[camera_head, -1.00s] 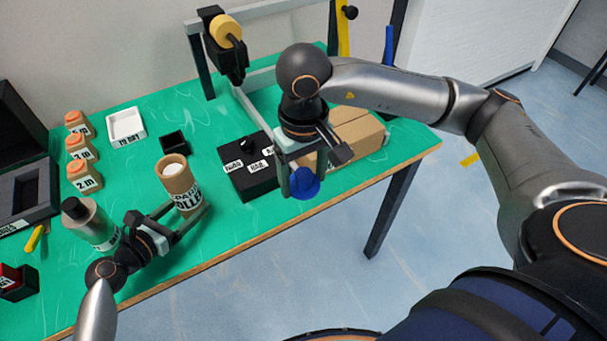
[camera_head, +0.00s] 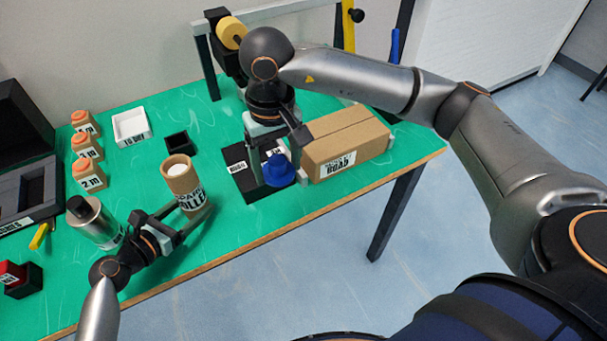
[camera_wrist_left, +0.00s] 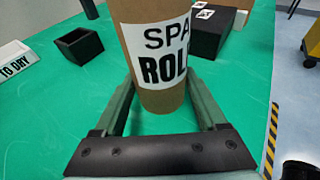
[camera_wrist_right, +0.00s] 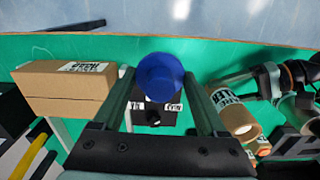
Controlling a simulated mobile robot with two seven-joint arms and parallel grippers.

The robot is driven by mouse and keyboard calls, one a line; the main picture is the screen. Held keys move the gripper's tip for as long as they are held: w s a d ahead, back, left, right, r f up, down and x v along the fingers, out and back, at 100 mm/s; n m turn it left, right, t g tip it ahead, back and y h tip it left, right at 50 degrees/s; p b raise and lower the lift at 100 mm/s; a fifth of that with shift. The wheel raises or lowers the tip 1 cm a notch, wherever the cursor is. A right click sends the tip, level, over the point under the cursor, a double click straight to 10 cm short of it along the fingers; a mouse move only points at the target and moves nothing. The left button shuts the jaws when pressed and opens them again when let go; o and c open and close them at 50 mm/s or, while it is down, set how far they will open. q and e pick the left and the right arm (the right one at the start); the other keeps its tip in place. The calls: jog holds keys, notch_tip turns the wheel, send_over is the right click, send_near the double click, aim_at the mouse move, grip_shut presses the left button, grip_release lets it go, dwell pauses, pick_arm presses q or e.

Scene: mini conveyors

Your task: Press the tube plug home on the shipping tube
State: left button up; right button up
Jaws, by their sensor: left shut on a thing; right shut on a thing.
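The shipping tube (camera_head: 185,190) is a brown cardboard cylinder with a printed label, upright on the green table. Its top end looks pale. My left gripper (camera_head: 188,212) is shut on its lower part; the left wrist view shows the tube (camera_wrist_left: 158,70) between the fingers. The tube plug (camera_head: 279,172) is blue and is held in my right gripper (camera_head: 276,166), to the right of the tube and apart from it. In the right wrist view the blue plug (camera_wrist_right: 161,76) sits between the fingertips, with the tube (camera_wrist_right: 236,118) to its right.
A black block with white labels (camera_head: 240,182) lies behind the plug. A cardboard box (camera_head: 345,140) stands to its right. A small black open box (camera_head: 180,143), a white tray (camera_head: 131,126) and a grey bottle (camera_head: 92,220) are around the tube.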

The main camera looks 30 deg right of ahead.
jog(key=w+a+r, duration=0.4)
jog(key=w+a, duration=0.3)
jog(key=a, duration=0.1)
notch_tip(320, 180, up, 5)
jog(key=m, duration=0.2)
send_over(186, 187)
jog(key=w, duration=0.3)
jog(key=shift+a, duration=0.1)
jog(key=shift+f, duration=2.9)
jog(key=shift+f, duration=1.25)
jog(key=o, duration=1.2)
jog(key=shift+o, duration=0.2)
